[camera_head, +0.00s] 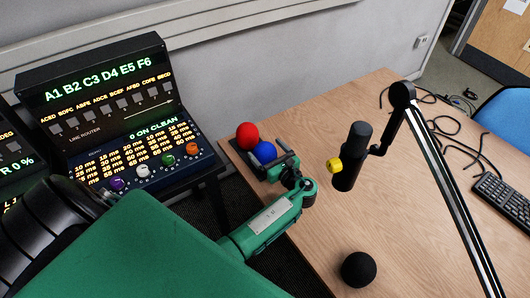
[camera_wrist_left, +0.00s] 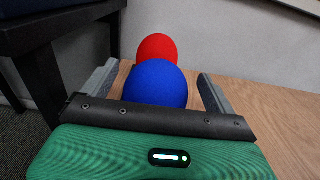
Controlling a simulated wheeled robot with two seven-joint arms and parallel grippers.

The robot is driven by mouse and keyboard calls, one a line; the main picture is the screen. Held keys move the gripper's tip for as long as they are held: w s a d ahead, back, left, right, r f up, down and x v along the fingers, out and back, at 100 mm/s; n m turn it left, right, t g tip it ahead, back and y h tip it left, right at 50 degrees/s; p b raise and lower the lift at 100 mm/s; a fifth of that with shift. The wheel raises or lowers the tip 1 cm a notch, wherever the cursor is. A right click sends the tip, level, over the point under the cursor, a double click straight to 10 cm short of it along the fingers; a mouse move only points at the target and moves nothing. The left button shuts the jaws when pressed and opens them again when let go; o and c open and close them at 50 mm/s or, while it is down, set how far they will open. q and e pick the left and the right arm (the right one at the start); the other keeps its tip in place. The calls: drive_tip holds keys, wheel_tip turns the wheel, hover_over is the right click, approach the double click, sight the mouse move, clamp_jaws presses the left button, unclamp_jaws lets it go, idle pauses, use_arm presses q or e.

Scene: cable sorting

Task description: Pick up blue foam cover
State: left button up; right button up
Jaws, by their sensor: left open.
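The blue foam cover (camera_head: 265,152) is a round ball at the left edge of the wooden table. In the left wrist view the blue foam cover (camera_wrist_left: 157,84) sits between the two spread fingers. My left gripper (camera_head: 276,160) is open around it, and I cannot tell whether the fingers touch it. In the left wrist view the open left gripper (camera_wrist_left: 154,85) shows one finger on each side. A red foam ball (camera_head: 247,135) stands just behind the blue one, and it also shows in the left wrist view (camera_wrist_left: 157,47). My right gripper is not in view.
A black foam ball (camera_head: 358,269) lies at the table's front. A lit console (camera_head: 110,110) stands left. Cables and a keyboard (camera_head: 503,203) lie right.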

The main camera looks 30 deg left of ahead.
use_arm(q)
drive_tip(key=shift+x, duration=0.85)
drive_tip(key=c, duration=1)
drive_tip(key=shift+c, duration=0.3)
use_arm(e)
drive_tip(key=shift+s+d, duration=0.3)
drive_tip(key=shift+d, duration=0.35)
use_arm(q)
drive_tip(key=shift+r, duration=0.1)
wheel_tip(320, 180, up, 10)
drive_tip(key=shift+r, duration=0.1)
wheel_tip(320, 180, up, 10)
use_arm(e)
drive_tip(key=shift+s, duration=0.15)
